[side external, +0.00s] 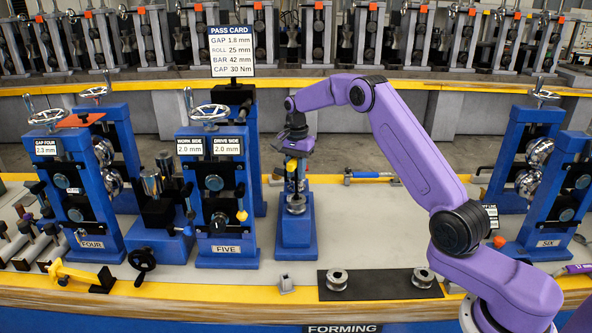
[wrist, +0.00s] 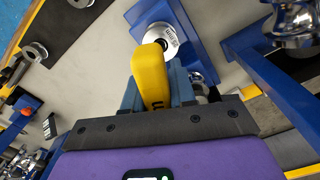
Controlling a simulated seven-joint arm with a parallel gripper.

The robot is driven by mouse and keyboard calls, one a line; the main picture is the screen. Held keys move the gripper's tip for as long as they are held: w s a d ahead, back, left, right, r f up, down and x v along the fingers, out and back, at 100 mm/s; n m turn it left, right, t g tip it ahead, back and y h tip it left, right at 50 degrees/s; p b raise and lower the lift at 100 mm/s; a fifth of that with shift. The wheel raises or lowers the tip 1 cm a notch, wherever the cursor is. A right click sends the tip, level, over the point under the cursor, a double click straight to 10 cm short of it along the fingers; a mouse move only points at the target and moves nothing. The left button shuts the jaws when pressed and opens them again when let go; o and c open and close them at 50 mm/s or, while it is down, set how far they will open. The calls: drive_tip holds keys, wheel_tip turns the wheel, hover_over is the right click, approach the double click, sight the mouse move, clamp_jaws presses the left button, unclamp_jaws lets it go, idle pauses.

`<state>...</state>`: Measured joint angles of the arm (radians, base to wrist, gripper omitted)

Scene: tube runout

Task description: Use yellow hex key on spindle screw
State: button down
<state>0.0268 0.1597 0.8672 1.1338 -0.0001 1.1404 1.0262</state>
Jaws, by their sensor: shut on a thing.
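My gripper (side external: 293,172) is over a small blue stand (side external: 296,232) in the middle of the bench. It is shut on a yellow-handled tool, which I take for the yellow hex key (wrist: 151,75); in the wrist view its thick yellow handle lies between the fingers. In the side view only a little yellow shows at the fingers.
Blue stand FIVE (side external: 216,249) is close on the left, with stand FOUR (side external: 91,243) beyond it. Stand SIX (side external: 548,243) is at the right. A black mat (side external: 377,287) with two silver rolls lies in front. A yellow-and-black tool (side external: 77,275) lies at front left.

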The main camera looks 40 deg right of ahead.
drive_tip(key=shift+r, duration=0.25)
drive_tip(key=shift+r, duration=0.45)
drive_tip(key=shift+r, duration=0.45)
wheel_tip(320, 180, up, 5)
drive_tip(key=shift+w+f, duration=0.1)
drive_tip(key=shift+f, duration=0.1)
drive_tip(key=shift+r+n, duration=0.2)
drive_tip(key=shift+n, duration=0.1)
drive_tip(key=n, duration=1.2)
drive_tip(key=shift+s+d+f+n, duration=0.1)
drive_tip(key=shift+s+d+n, duration=0.1)
drive_tip(key=shift+n, duration=0.2)
wheel_tip(320, 180, down, 5)
drive_tip(key=shift+a+f, duration=0.1)
drive_tip(key=shift+f, duration=0.95)
